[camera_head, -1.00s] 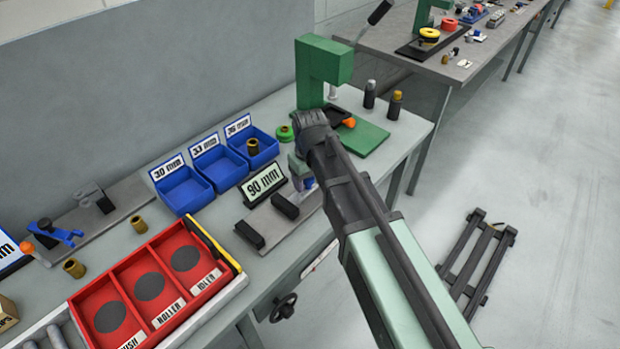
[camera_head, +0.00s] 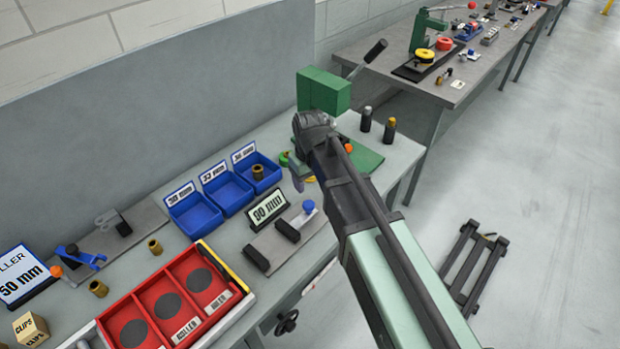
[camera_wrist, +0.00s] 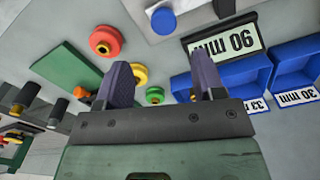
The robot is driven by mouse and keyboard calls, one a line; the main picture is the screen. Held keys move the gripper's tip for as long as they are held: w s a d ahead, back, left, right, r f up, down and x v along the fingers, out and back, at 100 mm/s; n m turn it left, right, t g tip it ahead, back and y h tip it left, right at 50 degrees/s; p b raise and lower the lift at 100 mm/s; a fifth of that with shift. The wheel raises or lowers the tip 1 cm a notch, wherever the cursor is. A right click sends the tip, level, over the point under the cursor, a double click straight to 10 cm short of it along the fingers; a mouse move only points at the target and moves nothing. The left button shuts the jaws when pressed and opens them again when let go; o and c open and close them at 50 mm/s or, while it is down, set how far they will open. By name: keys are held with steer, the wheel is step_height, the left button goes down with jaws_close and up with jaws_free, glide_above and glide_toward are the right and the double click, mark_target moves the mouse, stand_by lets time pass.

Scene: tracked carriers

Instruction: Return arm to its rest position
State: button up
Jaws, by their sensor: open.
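My gripper (camera_wrist: 163,82) is open, with nothing between its two dark fingers in the wrist view. It hangs over the workbench, above the area between the 90 mm sign (camera_wrist: 222,41) and the green press base (camera_wrist: 66,72). In the head view my arm runs from the lower right toward the green press (camera_head: 322,91), and the gripper is largely hidden behind its wrist. A blue-topped part (camera_head: 308,206) stands on a grey fixture plate (camera_head: 272,240) by the sign, apart from the gripper; it also shows in the wrist view (camera_wrist: 163,20).
Three blue bins (camera_head: 196,216) stand along the bench, one with a brass bushing (camera_head: 258,172). A red tray (camera_head: 134,312) with labelled compartments is at front left. Two dark cylinders (camera_head: 389,131) stand behind my arm. The floor at right is clear except a black frame (camera_head: 474,268).

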steer(key=s+d+m, duration=0.3)
steer(key=s+d, duration=0.3)
steer(key=d, duration=0.2)
steer(key=s+d+m, duration=0.3)
steer(key=s+d, duration=0.3)
steer(key=d, duration=0.3)
steer(key=shift+d+m, duration=0.2)
steer(key=shift+m, duration=0.1)
stand_by(0.8)
